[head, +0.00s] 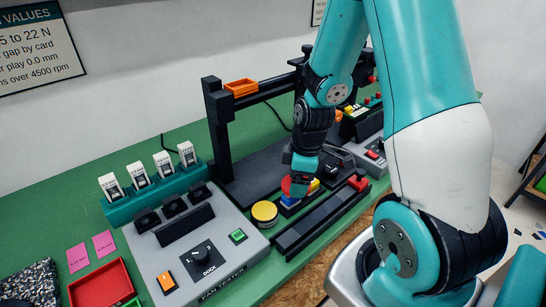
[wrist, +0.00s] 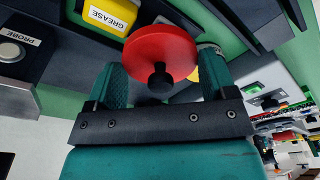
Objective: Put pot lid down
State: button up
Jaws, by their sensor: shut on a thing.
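The pot lid (wrist: 163,45) is a red disc with a black knob. In the wrist view it sits between the two teal fingers of my gripper (wrist: 161,78), which is shut on it. In the head view my gripper (head: 300,183) is low over the dark bench fixtures, and part of the red lid (head: 286,186) shows at its left side. A yellow item labelled GREASE (wrist: 108,17) shows at the top of the wrist view, left of the lid. A round yellow-topped pot (head: 264,212) stands left of my gripper. Whether the lid touches anything below is hidden.
The grey fan tester (head: 207,255) with switches is at front left, and a red tray (head: 100,284) lies left of it. A black gantry (head: 218,125) with an orange bin (head: 240,87) rises behind. A dark rail (head: 320,218) runs along the front.

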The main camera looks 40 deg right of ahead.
jog(key=p, duration=0.2)
send_over(271, 179)
jog(key=shift+s+d, duration=0.2)
jog(key=shift+s, duration=0.2)
jog(key=shift+w+f, duration=0.15)
jog(key=shift+w, duration=0.05)
jog(key=shift+f+p, duration=0.4)
jog(key=shift+f, duration=1.3)
jog(key=shift+f, duration=0.2)
jog(key=o, duration=0.9)
jog(key=shift+r, duration=0.1)
